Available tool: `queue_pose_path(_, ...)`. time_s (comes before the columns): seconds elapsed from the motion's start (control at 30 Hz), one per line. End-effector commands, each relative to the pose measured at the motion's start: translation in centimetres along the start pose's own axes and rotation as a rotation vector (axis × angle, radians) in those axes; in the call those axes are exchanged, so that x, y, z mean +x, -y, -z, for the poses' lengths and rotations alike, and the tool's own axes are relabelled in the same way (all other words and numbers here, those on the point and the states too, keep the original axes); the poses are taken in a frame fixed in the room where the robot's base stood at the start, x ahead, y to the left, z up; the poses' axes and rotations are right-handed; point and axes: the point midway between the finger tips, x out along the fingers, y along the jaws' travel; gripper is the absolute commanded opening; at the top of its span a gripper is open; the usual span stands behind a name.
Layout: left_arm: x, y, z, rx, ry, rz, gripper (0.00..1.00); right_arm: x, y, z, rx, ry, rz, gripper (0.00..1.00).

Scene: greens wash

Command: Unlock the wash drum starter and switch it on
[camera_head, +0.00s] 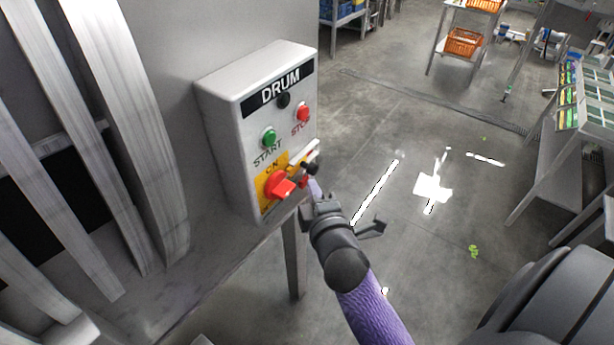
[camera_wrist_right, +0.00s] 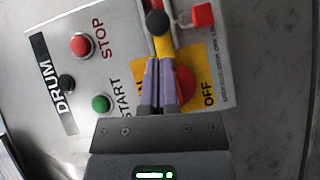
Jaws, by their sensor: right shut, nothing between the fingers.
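The grey drum starter box (camera_head: 230,130) has a green START button (camera_head: 269,138), a red STOP button (camera_head: 303,112) and a yellow plate with a red rotary switch (camera_head: 280,187). In the right wrist view the red switch (camera_wrist_right: 185,85) is partly hidden behind my fingers, and OFF is readable beside it. A yellow strip with a black ball knob (camera_wrist_right: 157,23) lies just beyond the fingertips. A small red padlock-like block (camera_wrist_right: 203,14) sits beside it. My right gripper (camera_head: 313,183) is shut and empty in front of the box's lower right; it also shows in the wrist view (camera_wrist_right: 161,62). My left gripper is out of view.
Curved metal slats of the drum (camera_head: 130,110) stand left of the box. A metal leg (camera_head: 292,255) stands below it. A shelf with orange crates (camera_head: 463,42) is at the back, and a bench (camera_head: 565,145) is at the right. The floor between is mostly clear.

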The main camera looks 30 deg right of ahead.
Motion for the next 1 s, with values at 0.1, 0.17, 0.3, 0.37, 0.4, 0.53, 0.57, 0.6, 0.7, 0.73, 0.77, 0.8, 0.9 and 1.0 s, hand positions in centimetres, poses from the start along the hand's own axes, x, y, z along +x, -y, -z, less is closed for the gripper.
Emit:
queue_pose_path(0.1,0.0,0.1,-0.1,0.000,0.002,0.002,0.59,1.8,0.0,0.0,0.001,0.000,-0.001,0.00)
queue_pose_path(0.17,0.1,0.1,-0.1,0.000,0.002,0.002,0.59,2.4,0.0,0.0,0.001,0.000,0.000,0.00)
queue_pose_path(0.3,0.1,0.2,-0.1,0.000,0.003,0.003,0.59,3.1,0.0,0.0,0.001,0.000,0.001,0.00)
queue_pose_path(0.37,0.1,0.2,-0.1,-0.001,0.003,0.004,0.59,3.1,0.0,0.0,0.002,0.000,0.001,0.00)
queue_pose_path(0.4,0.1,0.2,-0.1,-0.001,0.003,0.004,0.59,3.1,0.0,0.0,0.002,0.000,0.001,0.00)
queue_pose_path(0.53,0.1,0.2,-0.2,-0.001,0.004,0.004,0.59,3.1,0.0,0.0,0.002,0.000,0.001,0.00)
queue_pose_path(0.57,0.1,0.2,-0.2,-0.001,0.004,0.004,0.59,3.1,0.0,0.0,0.002,0.000,0.001,0.00)
queue_pose_path(0.6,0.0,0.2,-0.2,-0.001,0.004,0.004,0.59,3.2,0.0,-0.1,0.001,0.000,0.001,0.00)
queue_pose_path(0.7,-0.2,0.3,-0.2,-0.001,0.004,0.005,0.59,4.1,-0.2,-1.1,-0.003,-0.002,0.002,0.00)
queue_pose_path(0.73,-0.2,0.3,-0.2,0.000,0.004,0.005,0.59,4.4,-0.3,-1.5,-0.004,-0.002,0.002,0.00)
queue_pose_path(0.77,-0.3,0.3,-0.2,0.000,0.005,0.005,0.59,4.8,-0.4,-1.9,-0.003,-0.002,0.001,0.00)
queue_pose_path(0.8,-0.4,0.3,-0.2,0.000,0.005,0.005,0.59,5.1,-0.5,-2.4,-0.003,-0.001,0.002,0.00)
queue_pose_path(0.9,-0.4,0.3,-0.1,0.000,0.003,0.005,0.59,5.7,-0.7,-3.2,0.000,0.000,0.000,0.00)
queue_pose_path(1.0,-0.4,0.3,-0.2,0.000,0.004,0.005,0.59,5.9,-0.8,-3.5,0.003,0.002,0.000,0.00)
